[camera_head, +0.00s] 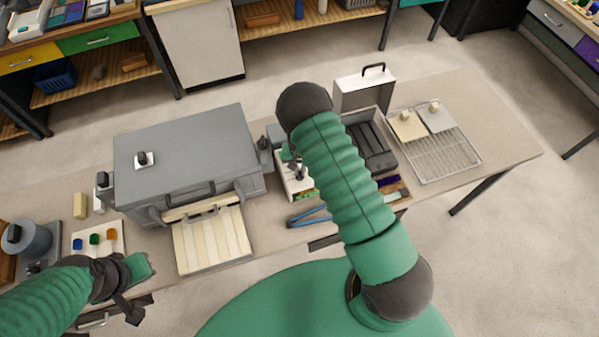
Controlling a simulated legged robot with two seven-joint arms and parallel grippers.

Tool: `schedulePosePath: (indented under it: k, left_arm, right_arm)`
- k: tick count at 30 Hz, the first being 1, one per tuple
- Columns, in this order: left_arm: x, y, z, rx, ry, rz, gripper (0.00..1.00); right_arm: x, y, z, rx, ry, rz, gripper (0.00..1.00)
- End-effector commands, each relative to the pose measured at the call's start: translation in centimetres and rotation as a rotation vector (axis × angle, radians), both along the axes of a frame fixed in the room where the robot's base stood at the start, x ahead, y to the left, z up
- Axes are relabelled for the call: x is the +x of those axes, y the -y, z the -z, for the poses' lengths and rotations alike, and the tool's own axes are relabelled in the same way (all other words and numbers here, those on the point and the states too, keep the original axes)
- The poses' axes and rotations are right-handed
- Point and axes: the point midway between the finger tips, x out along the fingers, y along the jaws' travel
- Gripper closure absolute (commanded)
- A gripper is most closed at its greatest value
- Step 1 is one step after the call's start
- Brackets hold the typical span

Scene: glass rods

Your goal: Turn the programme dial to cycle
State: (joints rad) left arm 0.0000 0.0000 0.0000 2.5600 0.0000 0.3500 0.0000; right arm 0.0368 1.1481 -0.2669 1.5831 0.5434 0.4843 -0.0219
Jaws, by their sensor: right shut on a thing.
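The grey machine (190,150) stands left of centre. A black knob on a white plate (143,159) sits on its top. Another dark knob (102,180) shows at its left side, and a dark round part (264,144) at its right side. I cannot tell which is the programme dial, and no markings are readable. My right gripper (298,171) is small and partly hidden by my forearm. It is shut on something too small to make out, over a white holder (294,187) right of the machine. My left gripper (131,298) is at the lower left, away from the knobs.
A ribbed cream board (211,246) lies before the machine. Blue-handled pliers (310,216) lie near the front edge. A dark open tray (372,150), a white box with a handle (362,90) and a wire rack (440,155) stand right. The table's right end is clear.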

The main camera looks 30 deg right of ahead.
Motion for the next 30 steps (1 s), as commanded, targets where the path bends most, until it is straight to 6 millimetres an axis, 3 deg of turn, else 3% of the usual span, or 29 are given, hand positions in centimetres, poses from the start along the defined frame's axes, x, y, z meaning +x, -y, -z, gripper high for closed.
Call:
schedulePosePath:
  k: [3,15,30]
  left_arm:
    - [0.0,0.0,1.2,0.0,0.0,0.0,1.0]
    - [0.0,0.0,2.6,0.0,0.0,0.0,1.0]
    - [0.0,0.0,2.8,0.0,0.0,0.0,1.0]
  right_arm:
    - [0.1,0.0,0.3,-0.002,0.002,0.098,1.0]
    - [0.1,0.0,0.1,0.0,0.001,0.351,1.0]
    - [0.1,0.0,0.0,0.0,0.001,0.422,1.0]
